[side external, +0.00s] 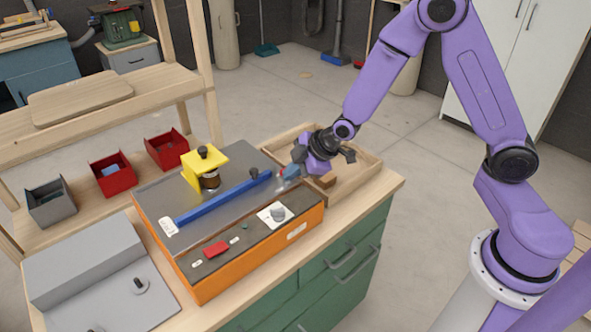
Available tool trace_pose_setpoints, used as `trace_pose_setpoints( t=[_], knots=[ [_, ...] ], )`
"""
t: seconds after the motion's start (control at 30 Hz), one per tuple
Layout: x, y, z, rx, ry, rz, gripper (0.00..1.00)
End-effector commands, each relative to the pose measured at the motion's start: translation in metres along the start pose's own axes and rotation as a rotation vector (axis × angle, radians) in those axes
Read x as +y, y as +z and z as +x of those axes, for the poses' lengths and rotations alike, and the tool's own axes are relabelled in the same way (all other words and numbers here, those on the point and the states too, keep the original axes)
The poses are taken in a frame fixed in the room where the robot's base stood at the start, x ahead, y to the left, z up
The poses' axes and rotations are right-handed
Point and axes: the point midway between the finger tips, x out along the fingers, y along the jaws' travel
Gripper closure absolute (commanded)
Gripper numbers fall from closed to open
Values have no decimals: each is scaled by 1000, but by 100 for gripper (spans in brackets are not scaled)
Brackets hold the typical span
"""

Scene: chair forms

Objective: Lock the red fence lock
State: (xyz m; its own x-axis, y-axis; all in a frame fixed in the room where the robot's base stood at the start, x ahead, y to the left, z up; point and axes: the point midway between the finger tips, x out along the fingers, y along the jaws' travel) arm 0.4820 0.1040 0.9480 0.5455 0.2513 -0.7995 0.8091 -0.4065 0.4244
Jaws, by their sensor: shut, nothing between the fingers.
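The machine on the bench has an orange body (262,255) and a grey top (160,200). A long blue fence (222,198) lies across the top, with a small dark knob (254,173) standing near its right end. My gripper (289,172) is shut and empty, pointing down and left just past that end. A small reddish bit shows below the fingertips, but it is too small and covered to tell whether it is the red fence lock, or whether I touch it. A red block (217,249) sits on the front panel, clear of my gripper.
A yellow bracket (205,163) with a dark knob stands behind the fence. A white dial plate (275,215) is on the front panel. A wooden tray (365,165) lies behind my gripper. Red bins (113,173) and a grey bin (50,202) stand left. A grey stepped block (85,260) is front left.

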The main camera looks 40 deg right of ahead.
Motion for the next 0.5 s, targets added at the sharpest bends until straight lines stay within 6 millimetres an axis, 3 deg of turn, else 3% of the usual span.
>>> trace_pose_setpoints(
  t=[0.5],
  knots=[
    [0,-6,3,-79,80,148,100]
  ],
)
